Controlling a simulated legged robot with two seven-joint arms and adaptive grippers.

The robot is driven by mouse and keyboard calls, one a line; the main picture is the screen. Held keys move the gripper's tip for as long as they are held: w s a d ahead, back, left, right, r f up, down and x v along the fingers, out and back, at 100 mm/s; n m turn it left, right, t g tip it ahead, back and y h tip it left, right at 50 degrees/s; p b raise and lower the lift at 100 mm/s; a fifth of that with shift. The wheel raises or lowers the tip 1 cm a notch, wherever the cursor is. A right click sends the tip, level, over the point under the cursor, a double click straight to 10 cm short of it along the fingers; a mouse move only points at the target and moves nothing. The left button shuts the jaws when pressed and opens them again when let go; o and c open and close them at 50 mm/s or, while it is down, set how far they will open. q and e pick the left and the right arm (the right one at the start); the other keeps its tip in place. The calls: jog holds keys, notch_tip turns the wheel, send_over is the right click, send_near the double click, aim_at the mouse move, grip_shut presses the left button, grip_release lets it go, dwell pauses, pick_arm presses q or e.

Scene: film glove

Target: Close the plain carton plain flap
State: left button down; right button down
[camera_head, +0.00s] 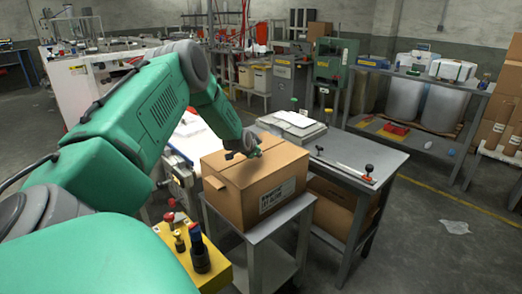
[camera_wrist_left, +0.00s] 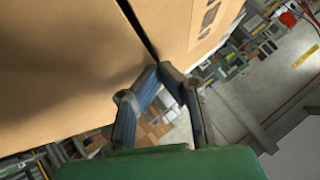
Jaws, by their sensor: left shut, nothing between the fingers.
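A plain brown carton (camera_head: 262,205) with a printed label on its front right face stands on a small grey stand. In the head view its top panels (camera_head: 232,176) look nearly flat; a small lighter notch shows at the left edge. My left gripper (camera_head: 243,152) is over the carton's top, partly hidden by its own wrist. In the left wrist view the left gripper (camera_wrist_left: 162,75) is shut and empty, its fingertips close to a dark gap between two carton panels (camera_wrist_left: 70,60). I cannot tell whether they touch. My right gripper is not in view.
The grey stand (camera_head: 262,240) has little free room around the carton. A yellow box with knobs (camera_head: 200,262) is in front. Open floor lies at the right.

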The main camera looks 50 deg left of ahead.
pick_arm(q)
jog(key=shift+s+f, duration=0.3)
jog(key=shift+f, duration=0.05)
